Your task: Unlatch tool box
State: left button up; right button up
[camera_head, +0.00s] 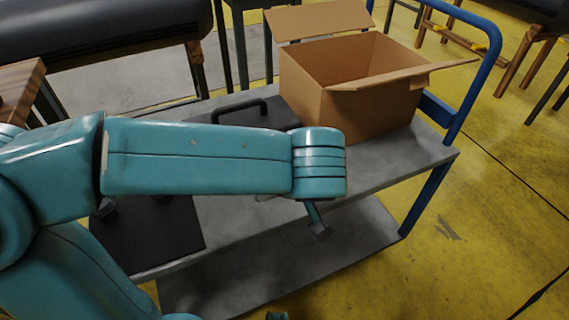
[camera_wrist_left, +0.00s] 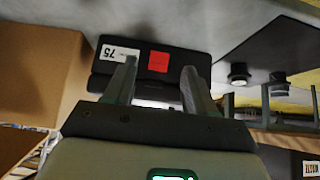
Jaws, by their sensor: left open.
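The black tool box (camera_head: 285,113) lies on the grey cart, with its dark handle (camera_head: 228,108) at the back. My left arm hides much of it in the head view. In the left wrist view, the tool box (camera_wrist_left: 185,65) shows a white "75" label (camera_wrist_left: 120,53) and a red square (camera_wrist_left: 158,61). My left gripper (camera_wrist_left: 160,68) is open, its two fingers apart in front of the tool box with nothing gripped. In the head view only a small part of this gripper (camera_head: 318,224) shows below the wrist. The latch cannot be made out clearly.
An open cardboard box (camera_head: 350,85) stands right of the tool box on the grey cart (camera_head: 375,165). A blue cart handle (camera_head: 485,75) rises at the right. A dark flat panel (camera_head: 150,245) with black knobs lies at left.

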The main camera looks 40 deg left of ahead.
pick_arm(q)
jog(key=p+v, duration=0.3)
jog(key=v, duration=0.8)
jog(key=shift+s+d+r+p, duration=0.2)
jog(key=shift+r+p, duration=0.1)
jog(key=shift+p, duration=0.1)
jog(key=shift+d, duration=0.1)
